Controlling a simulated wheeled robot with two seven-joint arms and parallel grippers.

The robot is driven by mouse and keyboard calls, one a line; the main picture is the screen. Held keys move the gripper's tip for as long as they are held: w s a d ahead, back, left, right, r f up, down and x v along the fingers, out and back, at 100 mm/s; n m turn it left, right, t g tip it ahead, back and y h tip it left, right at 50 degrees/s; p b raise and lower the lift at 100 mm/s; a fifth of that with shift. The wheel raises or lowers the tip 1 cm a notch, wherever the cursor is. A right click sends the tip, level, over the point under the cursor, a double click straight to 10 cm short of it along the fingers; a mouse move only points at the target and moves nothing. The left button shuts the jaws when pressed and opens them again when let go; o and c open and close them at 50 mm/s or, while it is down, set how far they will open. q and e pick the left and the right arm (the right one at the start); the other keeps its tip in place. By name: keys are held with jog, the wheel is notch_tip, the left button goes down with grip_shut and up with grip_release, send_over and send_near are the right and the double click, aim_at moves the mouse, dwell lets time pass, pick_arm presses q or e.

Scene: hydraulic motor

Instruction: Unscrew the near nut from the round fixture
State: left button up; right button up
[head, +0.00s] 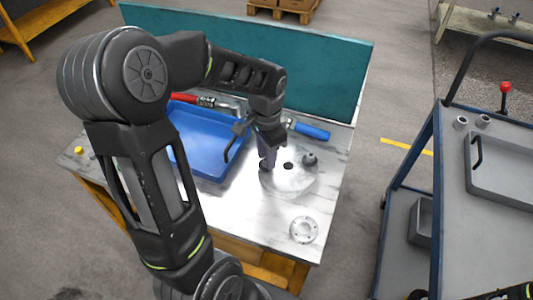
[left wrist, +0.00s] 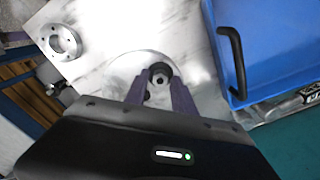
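The round fixture (head: 290,184) is a pale metal disc on the table, with a dark centre hole and a dark nut (head: 310,159) on its right. My left gripper (head: 267,160) points down at the disc's left side, over the near nut, which it mostly hides in the head view. In the left wrist view, the fingers of my left gripper (left wrist: 160,84) stand on either side of the dark near nut (left wrist: 160,72), at the round fixture (left wrist: 185,84). The gap is about the nut's width, but I cannot tell whether both fingers press on it. My right gripper is out of view.
A blue tray (head: 203,181) lies left of the fixture. A loose flanged ring (head: 304,229) lies at the table's front right. Red- and blue-handled tools lie behind, before a teal panel (head: 300,70). A cart (head: 480,230) stands at right.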

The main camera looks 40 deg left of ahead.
pick_arm(q)
jog(key=m+p, duration=0.1)
jog(key=m, duration=0.4)
jog(key=shift+r, duration=0.15)
jog(key=m+p, duration=0.1)
jog(key=m, duration=0.2)
jog(key=shift+m, duration=0.6)
jog(key=shift+c, duration=0.3)
grip_shut()
